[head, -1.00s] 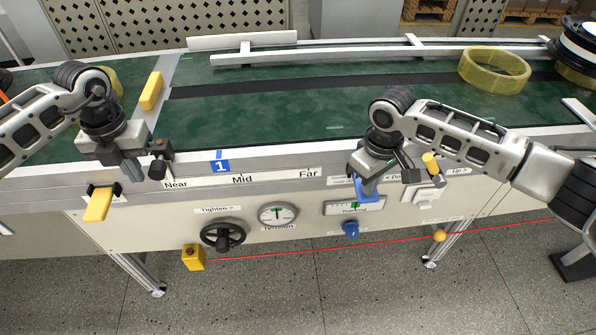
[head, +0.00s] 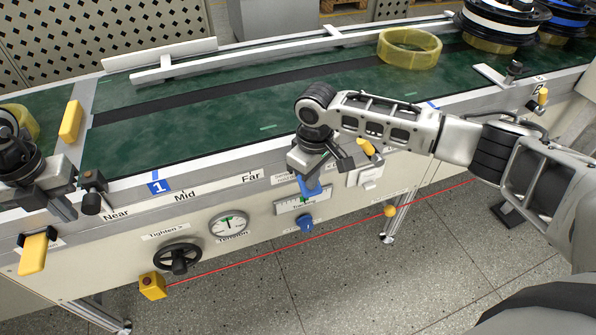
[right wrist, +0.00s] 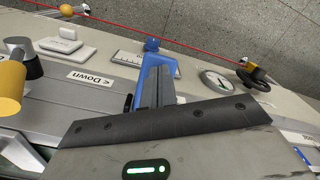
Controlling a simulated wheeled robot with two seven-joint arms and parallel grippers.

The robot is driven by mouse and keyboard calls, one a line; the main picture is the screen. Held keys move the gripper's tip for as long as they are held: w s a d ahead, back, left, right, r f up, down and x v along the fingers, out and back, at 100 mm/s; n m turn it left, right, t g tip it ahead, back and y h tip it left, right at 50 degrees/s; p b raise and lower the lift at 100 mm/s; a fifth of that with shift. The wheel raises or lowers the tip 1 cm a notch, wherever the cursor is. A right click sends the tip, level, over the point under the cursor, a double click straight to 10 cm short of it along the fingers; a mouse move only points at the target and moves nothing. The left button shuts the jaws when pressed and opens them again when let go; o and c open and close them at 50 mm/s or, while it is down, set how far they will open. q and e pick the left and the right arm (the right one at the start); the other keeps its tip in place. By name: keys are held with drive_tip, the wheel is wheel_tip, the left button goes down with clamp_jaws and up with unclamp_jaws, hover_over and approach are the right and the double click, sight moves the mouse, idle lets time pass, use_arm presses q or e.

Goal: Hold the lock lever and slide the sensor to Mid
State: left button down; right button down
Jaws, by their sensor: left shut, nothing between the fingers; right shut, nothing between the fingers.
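A dark block with a round black knob (head: 93,190), which may be the sensor, stands at the Near end of the scale, left of the Mid label (head: 185,196). A yellow lever (head: 33,255) hangs on the front below it; I cannot tell whether it is the lock lever. My left gripper (head: 66,209) is shut and empty, just left of the knob and above the yellow lever. My right gripper (head: 309,180) is shut with nothing held, beside a blue angled part (head: 312,190) above the tracking gauge. This blue part also shows in the right wrist view (right wrist: 157,66); contact is unclear.
The green conveyor belt (head: 210,115) runs behind the rail, with a yellow ring (head: 410,48) on it. The front panel has a black handwheel (head: 178,258), a tension dial (head: 229,225) and a blue knob (head: 306,223). A red cord (head: 240,265) runs below from a yellow box (head: 152,286).

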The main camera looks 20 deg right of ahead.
sight(99, 201)
use_arm(q)
drive_tip(key=shift+d, duration=0.1)
drive_tip(key=shift+d, duration=1.6)
drive_tip(key=shift+d+f, duration=0.1)
drive_tip(key=shift+d, duration=1.3)
drive_tip(key=shift+d, duration=1.4)
drive_tip(key=shift+d, duration=1.6)
